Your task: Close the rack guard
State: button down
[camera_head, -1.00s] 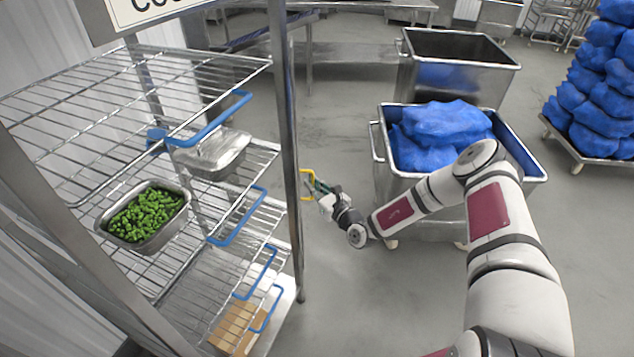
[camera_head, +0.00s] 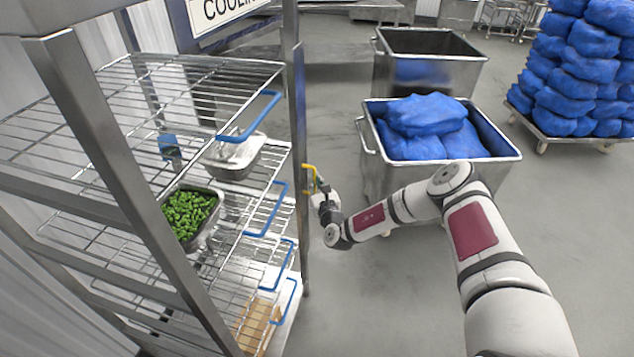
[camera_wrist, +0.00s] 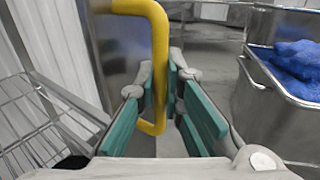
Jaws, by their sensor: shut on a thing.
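A yellow handle (camera_head: 310,178) stands out from a narrow metal upright (camera_head: 297,120) at the rack's front right side. That upright looks like the edge of the guard. In the wrist view the yellow handle (camera_wrist: 159,50) rises between the teal finger pads, in front of a grey metal panel (camera_wrist: 122,55). My gripper (camera_head: 318,188) is shut on the handle; it also shows in the wrist view (camera_wrist: 163,100). The wire rack (camera_head: 190,80) has several shelves, with blue-handled shelf fronts facing right. The fingers' contact is too small to make out in the head view.
A steel bin of blue bags (camera_head: 440,172) stands behind my arm, with another bin (camera_head: 430,62) beyond. Grey floor in front is clear.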

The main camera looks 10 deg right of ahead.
jog(key=shift+a+r, duration=0.1)
jog(key=c, duration=2)
grip_release()
jog(key=s+d, duration=0.2)
jog(key=s, duration=0.9)
jog(key=shift+s, duration=0.4)
